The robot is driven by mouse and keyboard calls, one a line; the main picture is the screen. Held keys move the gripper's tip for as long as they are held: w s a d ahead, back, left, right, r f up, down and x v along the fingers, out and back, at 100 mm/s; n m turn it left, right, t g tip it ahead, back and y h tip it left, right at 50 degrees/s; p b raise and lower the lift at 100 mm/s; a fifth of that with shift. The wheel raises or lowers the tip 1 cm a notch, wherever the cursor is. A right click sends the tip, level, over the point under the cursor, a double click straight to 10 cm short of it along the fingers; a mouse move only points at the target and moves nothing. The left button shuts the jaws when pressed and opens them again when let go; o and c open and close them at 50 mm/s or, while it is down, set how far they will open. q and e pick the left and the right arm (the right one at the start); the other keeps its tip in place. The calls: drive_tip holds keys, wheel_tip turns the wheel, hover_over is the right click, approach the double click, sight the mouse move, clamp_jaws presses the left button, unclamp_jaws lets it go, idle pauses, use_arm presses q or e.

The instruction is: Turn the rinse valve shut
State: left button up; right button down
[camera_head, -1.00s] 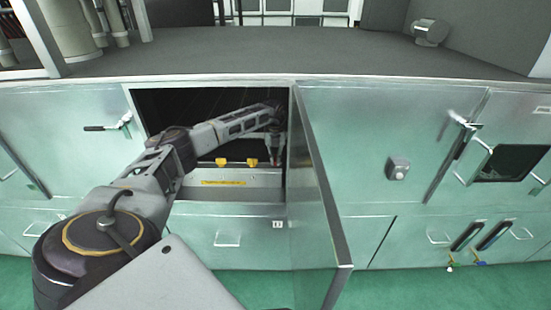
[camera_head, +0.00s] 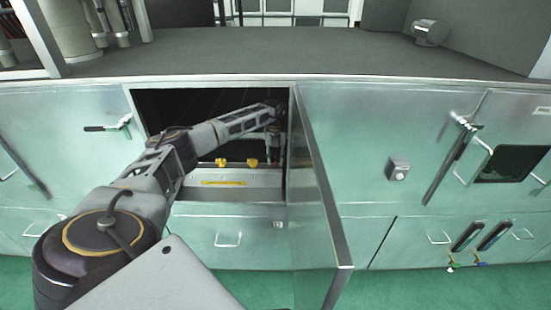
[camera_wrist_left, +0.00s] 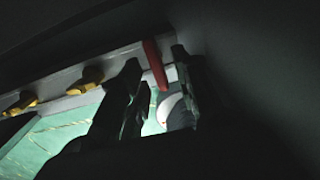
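A red valve lever (camera_wrist_left: 155,66) shows in the left wrist view, mounted by a light rail. I take it for the rinse valve handle. My left gripper (camera_wrist_left: 150,100) has its two dark fingers apart, one on each side of the lever's lower end; I cannot tell whether either touches it. In the head view my left arm reaches into the open cabinet, and the left gripper (camera_head: 274,150) is small and dark at its right side. Two yellow handles, one (camera_head: 221,162) left of the other (camera_head: 252,163), also show in the wrist view (camera_wrist_left: 85,80). My right gripper is out of view.
The cabinet's open door (camera_head: 320,200) stands out just right of the gripper. A ledge with a yellow strip (camera_head: 223,183) lies below the handles. A grey worktop (camera_head: 280,55) runs above the opening. The cabinet's inside is dark.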

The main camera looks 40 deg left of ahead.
use_arm(q)
drive_tip(key=shift+r, duration=3.7)
drive_tip(key=shift+f, duration=0.1)
